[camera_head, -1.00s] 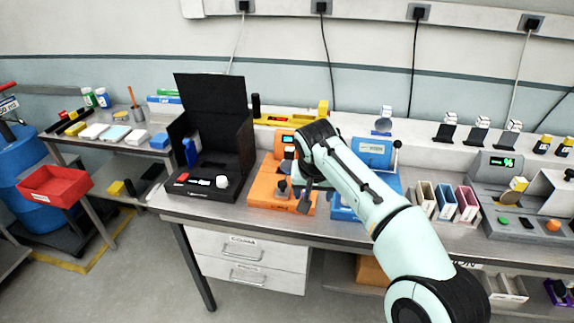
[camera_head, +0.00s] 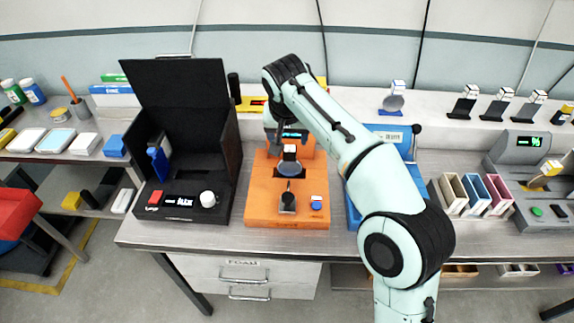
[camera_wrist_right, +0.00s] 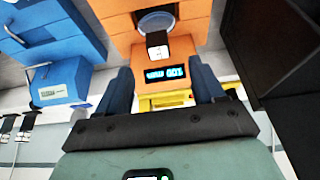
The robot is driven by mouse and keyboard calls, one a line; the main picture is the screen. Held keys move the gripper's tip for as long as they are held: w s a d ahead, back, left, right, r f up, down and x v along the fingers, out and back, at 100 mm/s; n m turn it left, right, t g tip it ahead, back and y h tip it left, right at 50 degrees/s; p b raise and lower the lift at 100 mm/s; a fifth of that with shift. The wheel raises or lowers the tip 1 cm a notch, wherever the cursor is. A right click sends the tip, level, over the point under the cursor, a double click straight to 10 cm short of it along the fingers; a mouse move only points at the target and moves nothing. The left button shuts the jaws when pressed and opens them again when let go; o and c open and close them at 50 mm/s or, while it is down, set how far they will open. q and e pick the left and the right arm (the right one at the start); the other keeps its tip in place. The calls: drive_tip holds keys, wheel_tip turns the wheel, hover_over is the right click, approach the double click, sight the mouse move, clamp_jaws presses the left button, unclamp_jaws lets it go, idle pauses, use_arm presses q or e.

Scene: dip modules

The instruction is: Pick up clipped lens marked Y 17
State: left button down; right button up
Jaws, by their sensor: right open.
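A round dark lens (camera_head: 289,168) with a white clip or tag (camera_head: 290,150) sits at the orange device (camera_head: 262,200). It also shows in the right wrist view as a clear round lens (camera_wrist_right: 156,22) with a white-topped clip (camera_wrist_right: 157,41). Its marking is not legible. A second clipped lens (camera_head: 393,102) stands on the back ledge at right, its marking also unreadable. My right gripper (camera_head: 273,140) is near the back left of the orange device. In the right wrist view its fingers (camera_wrist_right: 162,88) are apart and empty, short of the lens. My left gripper is not in view.
A black open box (camera_head: 180,85) stands left of the orange device. A blue device (camera_head: 395,135) is at right, partly behind my right arm. Coloured bins (camera_head: 470,195) and a grey device (camera_head: 525,155) stand further right. A yellow item (camera_wrist_right: 165,100) lies behind the orange device.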

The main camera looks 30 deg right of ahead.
sight(290, 149)
drive_tip(key=x, duration=0.4)
drive_tip(key=shift+f, duration=0.1)
drive_tip(key=x, duration=0.3)
drive_tip(key=b+x, duration=0.1)
drive_tip(key=x, duration=0.1)
drive_tip(key=shift+w+d+f, duration=0.15)
drive_tip(key=shift+w+d, duration=0.1)
drive_tip(key=shift+d, duration=0.15)
clamp_jaws()
